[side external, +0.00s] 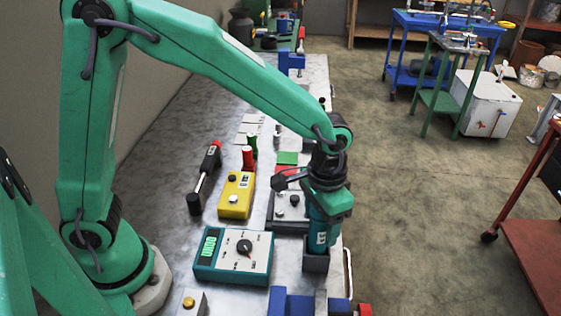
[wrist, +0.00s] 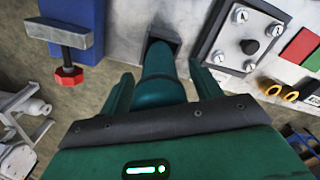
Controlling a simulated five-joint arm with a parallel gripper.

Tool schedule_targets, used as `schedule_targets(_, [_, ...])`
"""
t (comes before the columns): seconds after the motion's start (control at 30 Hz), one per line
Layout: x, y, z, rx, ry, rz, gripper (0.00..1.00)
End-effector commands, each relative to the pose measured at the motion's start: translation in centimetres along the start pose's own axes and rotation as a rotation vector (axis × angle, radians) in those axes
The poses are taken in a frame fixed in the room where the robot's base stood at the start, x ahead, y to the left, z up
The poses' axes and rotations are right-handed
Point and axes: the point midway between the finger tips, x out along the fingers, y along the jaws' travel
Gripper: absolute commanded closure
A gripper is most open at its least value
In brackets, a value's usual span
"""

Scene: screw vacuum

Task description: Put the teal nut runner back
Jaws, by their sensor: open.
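The teal nut runner (side external: 318,232) stands upright with its lower end in a dark grey square holder (side external: 316,262) near the front right edge of the bench. In the wrist view the nut runner (wrist: 163,72) runs between the fingers into the holder (wrist: 158,37). My gripper (side external: 326,205) is over its upper part. In the wrist view my gripper (wrist: 162,78) is open, with one finger on each side of the tool and a gap showing beside it. The bottom of the tool is hidden inside the holder.
A teal meter (side external: 233,256) and a yellow box (side external: 236,195) stand left of the holder. A grey plate with a knob (side external: 289,207) is just behind it. A blue clamp (side external: 297,303) with a red knob is in front.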

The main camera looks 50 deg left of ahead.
Motion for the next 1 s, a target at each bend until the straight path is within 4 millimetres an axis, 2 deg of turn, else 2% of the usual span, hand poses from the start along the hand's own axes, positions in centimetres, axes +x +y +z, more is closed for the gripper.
schedule_targets(0.17, [-1.9,0.0,-0.1,0.000,0.004,0.001,0.36])
schedule_targets(0.7, [-10.5,0.0,-0.1,0.000,0.005,0.001,0.36])
schedule_targets(1.0, [-12.4,0.0,0.0,0.000,0.002,0.000,0.36])
